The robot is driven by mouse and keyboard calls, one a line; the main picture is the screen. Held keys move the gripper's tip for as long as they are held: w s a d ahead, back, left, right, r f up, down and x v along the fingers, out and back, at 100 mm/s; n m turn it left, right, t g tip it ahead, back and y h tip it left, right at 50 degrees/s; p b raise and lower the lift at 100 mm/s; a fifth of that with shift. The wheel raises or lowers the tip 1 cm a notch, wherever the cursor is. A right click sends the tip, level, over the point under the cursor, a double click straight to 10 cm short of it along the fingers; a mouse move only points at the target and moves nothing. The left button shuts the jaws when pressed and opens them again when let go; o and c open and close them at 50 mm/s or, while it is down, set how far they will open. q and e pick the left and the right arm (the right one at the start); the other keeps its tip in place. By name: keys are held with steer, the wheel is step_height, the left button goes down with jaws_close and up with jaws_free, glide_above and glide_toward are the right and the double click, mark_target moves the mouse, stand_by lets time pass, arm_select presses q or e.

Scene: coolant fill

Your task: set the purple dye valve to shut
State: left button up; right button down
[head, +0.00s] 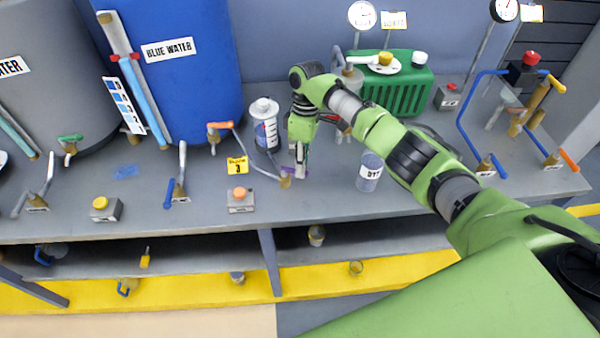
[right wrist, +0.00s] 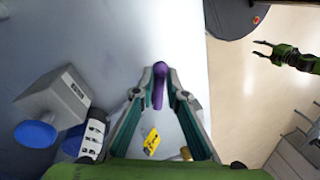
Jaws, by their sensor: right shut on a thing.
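The purple dye valve shows its purple lever (right wrist: 159,88) between the fingertips of my right gripper (right wrist: 160,78) in the right wrist view. My right gripper is shut on this lever. In the head view, my right gripper (head: 301,170) reaches down to the bench beside a brass valve body (head: 285,181), and a bit of purple (head: 288,168) shows at its fingertips. The gripper hides most of the valve there. My left gripper (right wrist: 262,49) shows small in the right wrist view, open and empty, away from the bench; it is outside the head view.
A white-capped bottle (head: 266,130) stands left of my right gripper and a labelled cup (head: 370,172) right of it. A yellow tag (head: 237,166) and an orange-button box (head: 240,199) are to the left. A blue water tank (head: 190,90) stands behind.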

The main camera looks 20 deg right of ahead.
steer(key=n+b, duration=0.1)
steer(key=w+n, duration=0.1)
steer(key=shift+w+d+n+b, duration=0.1)
steer(key=shift+d+n+b, duration=0.1)
steer(key=shift+n+b, duration=0.2)
steer(key=shift+w+d+n+h+b, duration=0.1)
steer(key=shift+w+n+h+b, duration=0.25)
steer(key=shift+n, duration=0.25)
steer(key=shift+r, duration=0.1)
steer(key=c, duration=2)
jaws_free()
steer(key=r, duration=0.4)
steer(key=w+r, duration=0.1)
steer(key=r, duration=0.2)
steer(key=w+r, duration=0.1)
steer(key=r, duration=0.3)
steer(key=shift+w+d+r, duration=0.1)
steer(key=shift+d+r, duration=0.2)
steer(key=shift+r, duration=0.05)
